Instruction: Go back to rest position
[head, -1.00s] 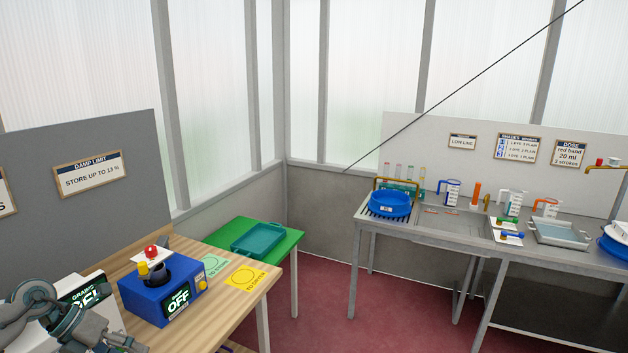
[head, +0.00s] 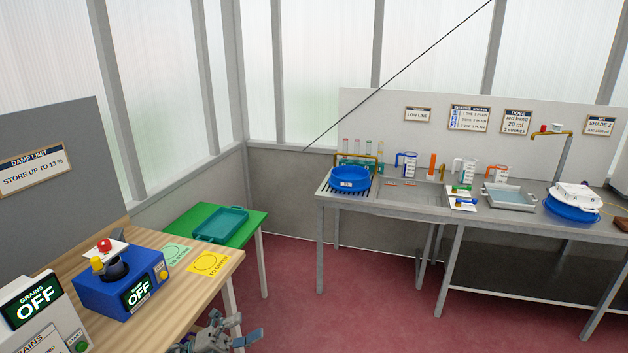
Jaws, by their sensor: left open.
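My left gripper (head: 237,332) shows at the bottom of the head view, in front of the wooden bench's near right edge. Its fingers are spread and nothing shows between them. The rest of my left arm is mostly below the frame. My right gripper is not in view.
The wooden bench (head: 190,298) at left carries a blue device (head: 105,297) reading OFF, a white device (head: 40,312) reading OFF, and green and yellow cards. A green table (head: 245,222) with a teal tray (head: 221,225) stands behind. A metal bench (head: 400,199) stands right. Red floor between is clear.

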